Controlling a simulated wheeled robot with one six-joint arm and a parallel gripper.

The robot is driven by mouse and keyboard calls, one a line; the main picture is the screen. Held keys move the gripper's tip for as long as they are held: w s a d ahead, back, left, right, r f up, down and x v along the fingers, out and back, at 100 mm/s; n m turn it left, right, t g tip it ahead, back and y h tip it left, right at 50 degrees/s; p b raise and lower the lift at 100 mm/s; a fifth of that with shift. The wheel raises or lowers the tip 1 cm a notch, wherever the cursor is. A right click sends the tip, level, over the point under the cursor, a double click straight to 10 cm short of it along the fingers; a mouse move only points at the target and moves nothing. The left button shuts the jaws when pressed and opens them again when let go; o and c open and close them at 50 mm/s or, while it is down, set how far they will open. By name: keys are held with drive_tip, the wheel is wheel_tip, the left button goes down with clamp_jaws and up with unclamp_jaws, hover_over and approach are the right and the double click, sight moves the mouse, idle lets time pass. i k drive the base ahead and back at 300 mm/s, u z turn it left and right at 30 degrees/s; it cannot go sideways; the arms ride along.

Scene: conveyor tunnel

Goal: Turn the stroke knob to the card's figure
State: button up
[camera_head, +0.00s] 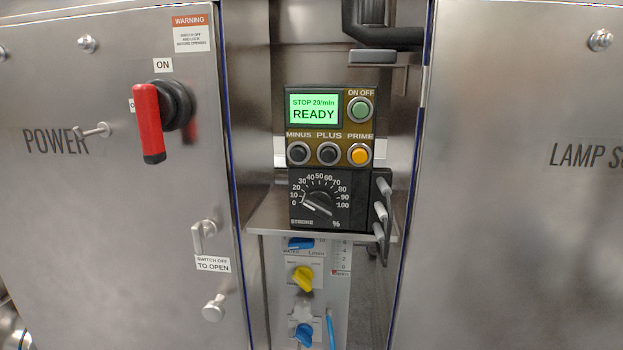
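The stroke knob (321,203) is a dark round dial on the lower black panel of a small dosing unit, in the middle of the head view. Its printed scale (321,183) runs from 0 at left over the top to 100 at right, with "STROKE" and "%" below. A pale line slants across the knob, its left end near the low figures; I cannot tell the exact reading. No card with a stroke figure can be made out. My gripper is not in view.
Above the knob are a green display (314,109) reading "STOP 20/min READY" and several buttons. The unit sits on a shelf (282,222) in a recess between steel cabinets. A red switch handle (148,122) juts out at left; a black bracket (382,205) stands right of the knob.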

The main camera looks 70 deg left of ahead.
sight(318, 201)
drive_tip(key=i, duration=0.1)
drive_tip(key=u, duration=2.25)
